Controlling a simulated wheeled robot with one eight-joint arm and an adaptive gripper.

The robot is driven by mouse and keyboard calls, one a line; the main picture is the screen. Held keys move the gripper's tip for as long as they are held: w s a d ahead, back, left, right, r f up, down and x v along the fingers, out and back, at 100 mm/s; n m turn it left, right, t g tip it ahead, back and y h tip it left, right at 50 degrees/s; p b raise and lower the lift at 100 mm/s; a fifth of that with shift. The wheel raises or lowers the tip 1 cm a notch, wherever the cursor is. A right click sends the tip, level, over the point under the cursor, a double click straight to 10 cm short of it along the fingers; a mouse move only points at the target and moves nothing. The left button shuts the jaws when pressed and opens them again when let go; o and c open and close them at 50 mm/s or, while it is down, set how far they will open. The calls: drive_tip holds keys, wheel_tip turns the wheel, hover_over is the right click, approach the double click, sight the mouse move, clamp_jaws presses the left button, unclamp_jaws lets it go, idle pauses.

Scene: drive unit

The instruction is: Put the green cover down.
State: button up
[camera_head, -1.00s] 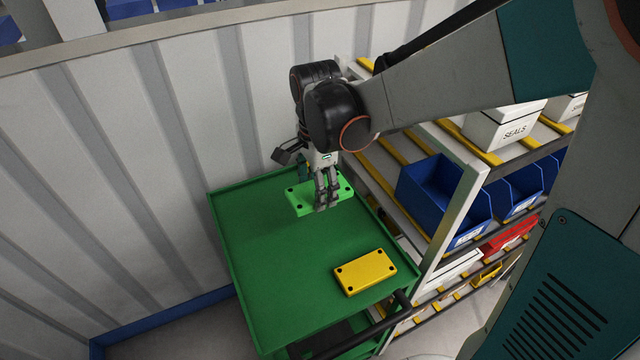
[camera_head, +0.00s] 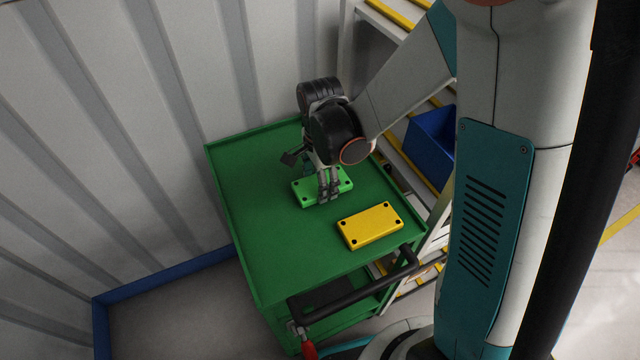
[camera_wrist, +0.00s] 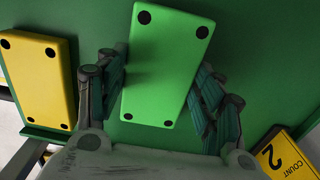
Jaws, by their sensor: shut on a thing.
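The green cover (camera_head: 306,193) is a bright green rectangular block with dark holes at its corners. In the head view it is over the far half of the green cart top (camera_head: 255,220), level or nearly so. I cannot tell whether it touches the cart. My gripper (camera_head: 328,190) points down and is shut on the cover. In the wrist view the cover (camera_wrist: 165,60) lies between the two fingers of my gripper (camera_wrist: 160,75), which hide parts of its sides.
A yellow cover (camera_head: 369,226) lies on the cart close by, also in the wrist view (camera_wrist: 38,80). Free cart top lies left and front. A black handle (camera_head: 355,287) is at the near end. A shelf with a blue bin (camera_head: 431,145) stands right; a ribbed wall (camera_head: 110,130) is left.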

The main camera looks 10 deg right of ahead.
drive_tip(key=shift+f, duration=0.35)
drive_tip(key=shift+f, duration=0.2)
drive_tip(key=o, duration=1.3)
drive_tip(key=shift+c, duration=0.2)
drive_tip(key=shift+r, duration=0.1)
